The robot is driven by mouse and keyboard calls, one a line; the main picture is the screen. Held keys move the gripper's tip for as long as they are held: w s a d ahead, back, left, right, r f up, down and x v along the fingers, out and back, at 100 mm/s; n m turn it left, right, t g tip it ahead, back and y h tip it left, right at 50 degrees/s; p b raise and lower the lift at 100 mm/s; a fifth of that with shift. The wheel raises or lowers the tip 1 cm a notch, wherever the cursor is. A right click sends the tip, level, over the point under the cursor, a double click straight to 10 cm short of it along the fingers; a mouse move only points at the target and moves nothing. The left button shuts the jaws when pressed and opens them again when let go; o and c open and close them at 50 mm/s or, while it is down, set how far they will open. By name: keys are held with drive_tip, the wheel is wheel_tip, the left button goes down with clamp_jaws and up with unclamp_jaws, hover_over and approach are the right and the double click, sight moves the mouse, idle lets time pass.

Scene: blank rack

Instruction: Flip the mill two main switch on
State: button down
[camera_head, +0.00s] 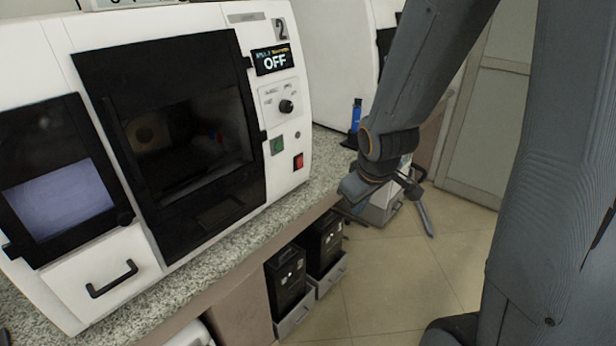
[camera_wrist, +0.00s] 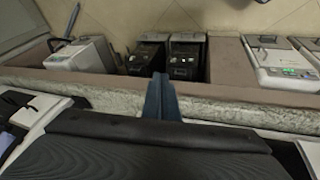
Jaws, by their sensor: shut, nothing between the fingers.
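Mill two (camera_head: 290,85) is the white machine with a "2" label on the counter at the left of the head view. Its display (camera_head: 272,60) reads OFF. A red rocker switch (camera_head: 298,161) sits low on its right front panel, near a green button (camera_head: 277,146) and below a black knob (camera_head: 286,106). Which way the rocker is tipped is too small to tell. My gripper (camera_head: 427,215) hangs over the floor to the right of the mill, apart from the switch. In the wrist view my gripper (camera_wrist: 160,80) has its fingers together and empty.
The speckled counter (camera_head: 330,160) edge runs between the mill and my arm. Black boxes (camera_head: 287,280) stand in open drawers below it. A blue bottle (camera_head: 356,115) stands at the back. The tiled floor (camera_head: 390,290) is clear nearby.

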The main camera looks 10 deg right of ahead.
sight(301, 168)
drive_tip(key=w+d+f+n+t+y+b, duration=0.1)
drive_tip(key=w+n+t+y+b, duration=0.3)
drive_tip(key=n, duration=0.6)
drive_tip(key=w+d+f+n+t+y+b, duration=0.1)
drive_tip(key=w+f+n+t+y+b, duration=0.2)
drive_tip(key=w+n+t+y+b, duration=0.2)
drive_tip(key=w+n+y, duration=0.2)
drive_tip(key=w+n, duration=0.2)
drive_tip(key=n, duration=0.1)
drive_tip(key=shift+d+f, duration=0.2)
drive_tip(key=shift+d, duration=0.05)
drive_tip(key=shift+w, duration=0.2)
drive_tip(key=p+x, duration=0.1)
drive_tip(key=x, duration=1.3)
drive_tip(key=shift+p, duration=0.4)
drive_tip(key=shift+d+f+b, duration=0.1)
drive_tip(key=shift+d+b, duration=0.05)
drive_tip(key=shift+b, duration=0.15)
